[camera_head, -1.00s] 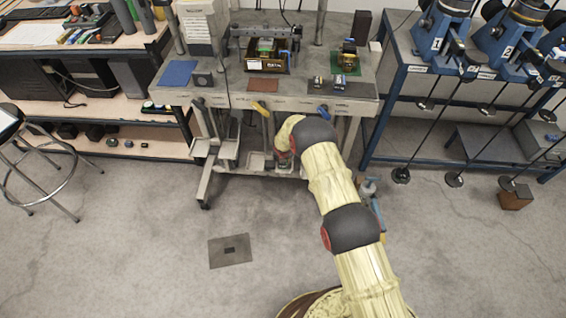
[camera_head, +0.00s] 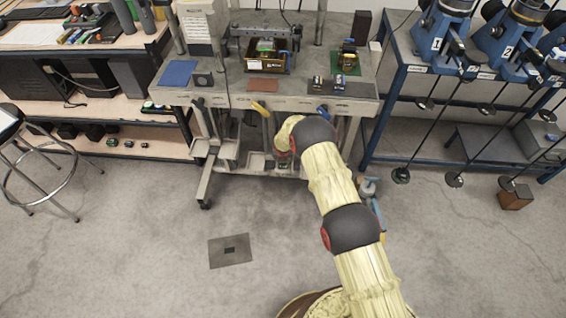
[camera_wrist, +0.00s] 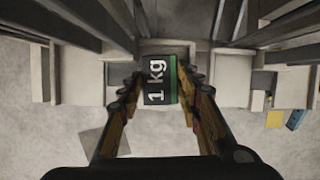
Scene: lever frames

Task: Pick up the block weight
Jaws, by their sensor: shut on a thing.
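The block weight (camera_wrist: 158,92) is a dark block with a white "1 kg" label and a green stripe along one side. In the wrist view it sits between the two fingers of my gripper (camera_wrist: 160,84). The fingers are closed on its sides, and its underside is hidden. In the head view my gripper (camera_head: 284,164) is low in front of the lever frame, near the small trays under the workbench. The block is too small and covered to make out there.
The grey workbench (camera_head: 190,97) stands over the small trays (camera_head: 228,150), close around my gripper. A blue rack (camera_head: 395,110) with hanging rods stands on the right. A stool (camera_head: 45,175) stands at the left. The floor in front is mostly clear.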

